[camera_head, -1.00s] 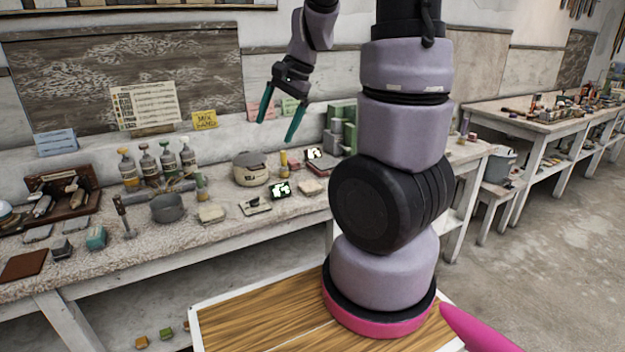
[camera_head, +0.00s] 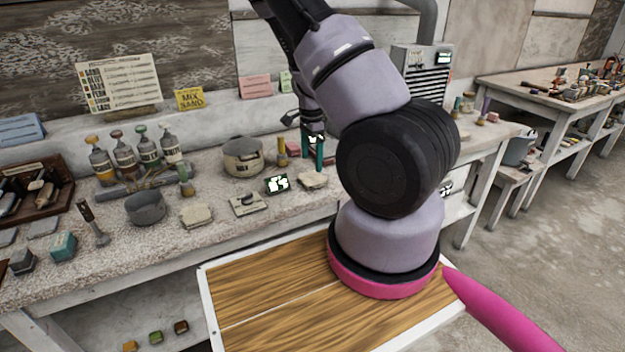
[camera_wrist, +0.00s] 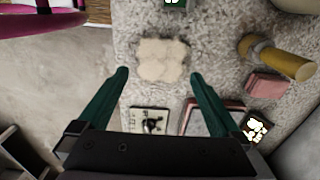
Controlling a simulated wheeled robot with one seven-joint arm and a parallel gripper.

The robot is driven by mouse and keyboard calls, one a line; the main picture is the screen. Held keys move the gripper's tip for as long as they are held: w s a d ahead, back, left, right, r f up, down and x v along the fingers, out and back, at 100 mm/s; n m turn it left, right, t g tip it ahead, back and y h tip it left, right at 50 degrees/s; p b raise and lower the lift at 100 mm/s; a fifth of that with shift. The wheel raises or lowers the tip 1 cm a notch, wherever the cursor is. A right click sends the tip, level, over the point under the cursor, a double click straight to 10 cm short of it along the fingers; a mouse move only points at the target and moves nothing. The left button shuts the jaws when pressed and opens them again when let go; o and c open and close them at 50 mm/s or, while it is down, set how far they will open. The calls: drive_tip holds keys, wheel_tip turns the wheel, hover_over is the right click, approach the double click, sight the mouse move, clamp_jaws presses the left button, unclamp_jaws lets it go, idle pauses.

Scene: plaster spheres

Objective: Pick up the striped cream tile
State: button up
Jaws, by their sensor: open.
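A cream, lumpy-edged tile (camera_head: 313,181) lies on the bench near its front edge. It also shows in the wrist view (camera_wrist: 162,60), above centre; I cannot make out stripes on it. A similar cream tile (camera_head: 197,215) lies further left. My gripper (camera_head: 312,162) points down over the bench, close to the first cream tile. In the wrist view my gripper (camera_wrist: 158,76) has its two green fingers spread and empty, with that tile between and slightly beyond the tips. The height above it is hard to judge.
A black-and-white tile (camera_head: 277,184) is left of the cream one. A picture tile (camera_wrist: 150,120), a pink-rimmed tray (camera_wrist: 213,118), a pink block (camera_wrist: 268,86) and a yellow-banded bottle (camera_wrist: 280,62) are close by.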

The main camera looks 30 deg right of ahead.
sight(312, 177)
drive_tip(key=f, duration=0.6)
drive_tip(key=shift+w+d+f, duration=0.15)
drive_tip(key=shift+d+f, duration=0.05)
drive_tip(key=shift+f, duration=0.2)
